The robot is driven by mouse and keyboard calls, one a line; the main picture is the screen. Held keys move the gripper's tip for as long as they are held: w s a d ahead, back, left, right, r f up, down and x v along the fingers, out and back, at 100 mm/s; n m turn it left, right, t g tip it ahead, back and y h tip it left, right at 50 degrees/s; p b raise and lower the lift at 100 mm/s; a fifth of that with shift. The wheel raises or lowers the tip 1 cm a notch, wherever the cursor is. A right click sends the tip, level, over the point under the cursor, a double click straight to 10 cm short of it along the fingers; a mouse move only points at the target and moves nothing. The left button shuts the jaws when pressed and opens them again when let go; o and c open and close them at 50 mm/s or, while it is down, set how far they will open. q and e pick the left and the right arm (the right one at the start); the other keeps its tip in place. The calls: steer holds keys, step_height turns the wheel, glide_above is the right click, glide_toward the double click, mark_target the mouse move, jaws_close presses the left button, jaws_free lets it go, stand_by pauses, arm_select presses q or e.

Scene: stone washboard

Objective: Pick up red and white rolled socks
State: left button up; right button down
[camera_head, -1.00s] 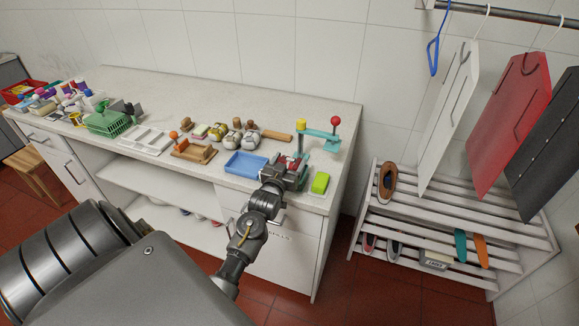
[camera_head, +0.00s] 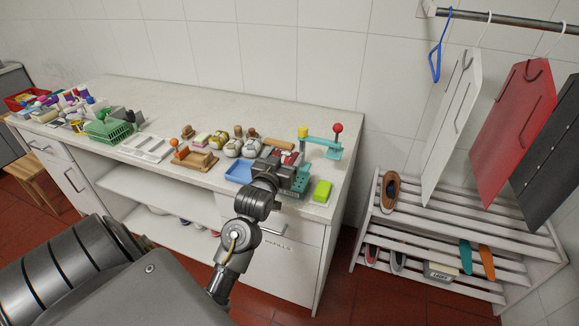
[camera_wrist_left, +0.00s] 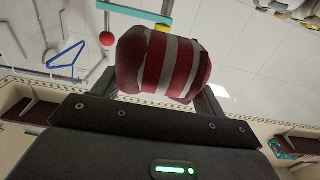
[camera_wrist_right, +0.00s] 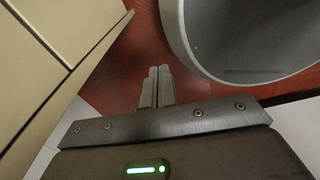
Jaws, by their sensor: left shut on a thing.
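The red and white rolled socks (camera_wrist_left: 163,65) sit between the fingers of my left gripper (camera_wrist_left: 160,92) in the left wrist view, with grey-white bands across dark red cloth. My left gripper is shut on them. In the head view the left gripper (camera_head: 287,170) is over the right end of the counter and hides most of the socks (camera_head: 290,157). Whether the socks are clear of the counter is hard to tell. My right gripper (camera_wrist_right: 157,88) shows only in the right wrist view, with its fingers together and nothing between them.
A blue tray (camera_head: 239,172) is just left of the left gripper, partly hidden. A yellow-green block (camera_head: 322,191) lies to its right, and a teal stand with a red ball (camera_head: 337,128) behind. Several pale rolled items (camera_head: 233,147) lie left. A slatted rack (camera_head: 440,215) stands right.

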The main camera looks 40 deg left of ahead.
arm_select(q)
steer(key=s+d+r+b, duration=0.1)
steer(key=s+d+r, duration=0.2)
steer(key=s, duration=0.5)
steer(key=shift+s+r, duration=0.35)
steer(key=shift+r, duration=0.25)
steer(key=w+d+f+m+h, duration=0.1)
steer(key=d+f+m+h, duration=0.1)
steer(key=d, duration=0.7)
steer(key=d+f+m+t+h, duration=0.1)
steer(key=d+f+h, duration=0.1)
steer(key=d, duration=0.7)
steer(key=shift+w+d+f+m+h, duration=0.2)
steer(key=shift+w+d+m+h, duration=0.2)
steer(key=shift+h, duration=0.5)
